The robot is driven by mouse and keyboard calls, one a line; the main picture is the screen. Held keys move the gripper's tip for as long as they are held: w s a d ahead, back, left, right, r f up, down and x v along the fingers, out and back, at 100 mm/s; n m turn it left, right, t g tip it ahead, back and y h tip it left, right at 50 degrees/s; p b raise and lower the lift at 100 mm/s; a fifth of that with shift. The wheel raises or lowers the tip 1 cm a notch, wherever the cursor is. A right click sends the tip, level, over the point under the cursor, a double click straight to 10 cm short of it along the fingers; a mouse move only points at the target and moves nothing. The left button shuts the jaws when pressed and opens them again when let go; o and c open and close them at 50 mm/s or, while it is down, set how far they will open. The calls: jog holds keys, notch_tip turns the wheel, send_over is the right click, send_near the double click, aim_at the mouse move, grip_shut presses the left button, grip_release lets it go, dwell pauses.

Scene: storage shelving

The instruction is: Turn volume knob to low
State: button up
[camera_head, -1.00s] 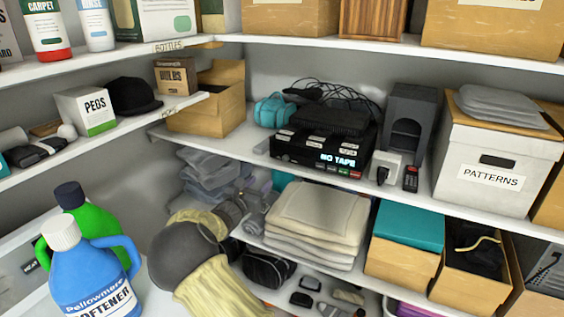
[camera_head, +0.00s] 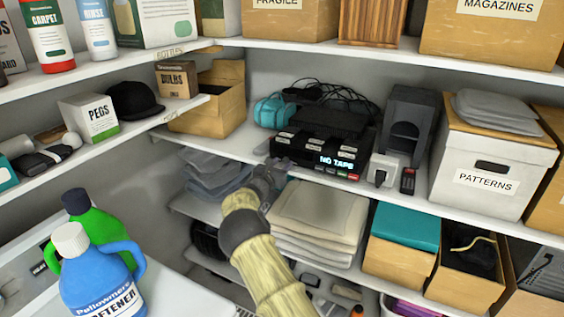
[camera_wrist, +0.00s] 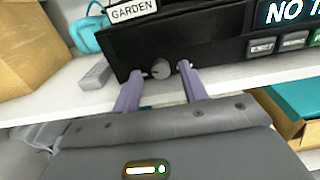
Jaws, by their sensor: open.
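A black device (camera_head: 318,150) with a lit "NO TAPE" display stands on the middle shelf. In the wrist view its front face (camera_wrist: 205,50) shows a small round grey knob (camera_wrist: 161,69) low on the left, under a "GARDEN" label. My gripper (camera_wrist: 161,73) is open, with one purple finger on each side of the knob. Gaps show between the knob and both fingertips. In the head view my gripper (camera_head: 277,168) is at the device's lower left front corner, and the knob is hidden there. I cannot tell which way the knob points.
The white shelf edge (camera_wrist: 235,83) runs just below the device. A grey remote-like item (camera_wrist: 95,74) and a teal bag (camera_wrist: 88,34) lie left of it. A white plug box (camera_head: 386,169) stands to its right. Folded cloths (camera_head: 318,212) are stacked below.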

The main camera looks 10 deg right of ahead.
jog(key=shift+w+d, duration=0.3)
jog(key=shift+w, duration=0.1)
grip_shut()
jog(key=shift+n, duration=0.8)
grip_release()
